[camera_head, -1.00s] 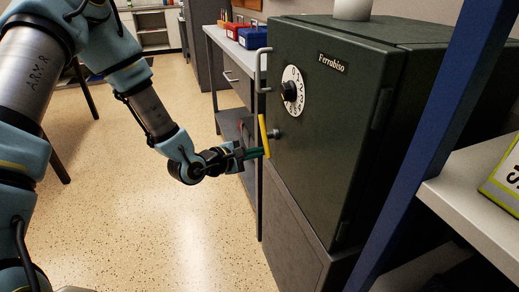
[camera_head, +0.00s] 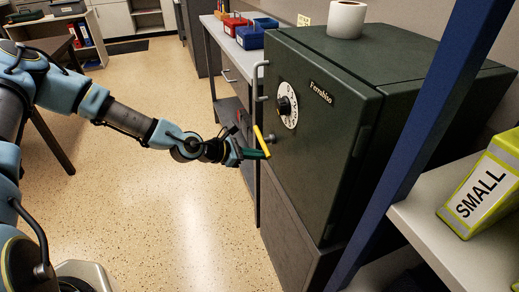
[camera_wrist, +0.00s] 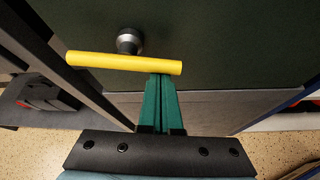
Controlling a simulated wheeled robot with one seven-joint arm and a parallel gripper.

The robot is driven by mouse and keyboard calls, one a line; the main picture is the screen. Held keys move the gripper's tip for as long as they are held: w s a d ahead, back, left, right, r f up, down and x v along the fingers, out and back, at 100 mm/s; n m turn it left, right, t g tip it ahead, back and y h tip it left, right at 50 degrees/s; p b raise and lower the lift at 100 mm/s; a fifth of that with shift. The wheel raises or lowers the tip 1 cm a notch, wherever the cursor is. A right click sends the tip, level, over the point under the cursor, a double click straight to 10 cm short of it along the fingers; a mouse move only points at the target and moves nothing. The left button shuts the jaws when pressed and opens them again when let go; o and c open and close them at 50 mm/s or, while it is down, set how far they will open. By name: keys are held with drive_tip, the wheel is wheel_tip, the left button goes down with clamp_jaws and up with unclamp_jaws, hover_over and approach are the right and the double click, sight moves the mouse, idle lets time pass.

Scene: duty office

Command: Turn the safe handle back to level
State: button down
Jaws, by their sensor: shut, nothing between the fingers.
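The dark green safe (camera_head: 335,130) stands at the right in the head view. Its handle is a yellow bar (camera_head: 261,138) on a metal hub (camera_head: 272,139) low on the door. In the wrist view the yellow bar (camera_wrist: 115,63) lies close to level, its right end slightly lower than its left, in front of the hub (camera_wrist: 129,40). My gripper (camera_head: 266,154) is shut and empty. Its green fingertips (camera_wrist: 161,77) are at the underside of the bar near its right end. I cannot tell whether they touch.
A numbered dial (camera_head: 288,105) and a grey upright pull (camera_head: 259,80) are on the safe front above the handle. A blue post (camera_head: 430,115) and a shelf (camera_head: 425,225) stand at the right. The speckled floor (camera_head: 170,220) at the left is open.

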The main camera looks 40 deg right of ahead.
drive_tip(key=shift+s+r+n+g+p, duration=0.15)
drive_tip(key=shift+r+n+g+p, duration=0.15)
drive_tip(key=shift+r+n+g, duration=0.15)
idle(0.3)
idle(0.3)
drive_tip(key=f+b, duration=0.1)
drive_tip(key=f, duration=0.1)
drive_tip(key=f+b, duration=0.1)
drive_tip(key=f, duration=0.1)
drive_tip(key=shift+s+d+f+b, duration=0.1)
drive_tip(key=shift+s+d+b, duration=0.15)
drive_tip(key=shift+b, duration=0.05)
drive_tip(key=b+v, duration=0.1)
drive_tip(key=v, duration=0.9)
drive_tip(key=shift+w+d+r, duration=0.15)
drive_tip(key=shift+w+r, duration=0.1)
drive_tip(key=shift+r, duration=0.05)
